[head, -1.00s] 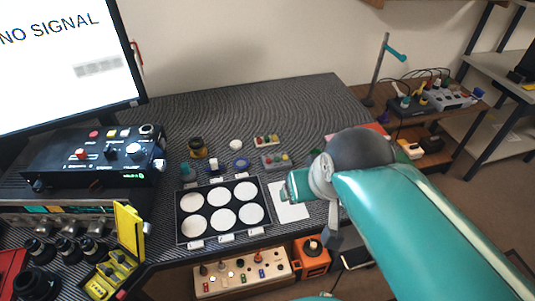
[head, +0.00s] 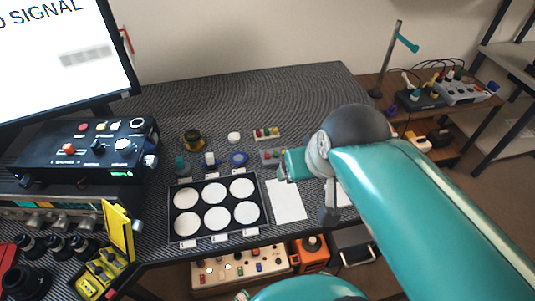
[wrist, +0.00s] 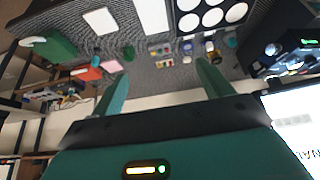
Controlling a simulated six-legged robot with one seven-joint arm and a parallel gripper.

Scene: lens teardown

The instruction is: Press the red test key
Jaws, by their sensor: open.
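Several small red parts show, and I cannot tell which is the red test key. The black control box (head: 60,163) at left, below the monitor, has a red button (head: 83,127) and an orange-red knob (head: 68,148). Two small boards with coloured keys, a pale one (head: 267,138) and a grey one (head: 268,158), lie on the dark mat. Both boards also show in the wrist view (wrist: 160,50). My gripper (wrist: 162,82) is open and empty, its two teal fingers apart. In the head view it is just right of the grey board, its fingertips not clear.
A black tray (head: 173,222) with white discs lies on the mat, a white sheet (head: 287,200) beside it. The mat's back right is clear.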

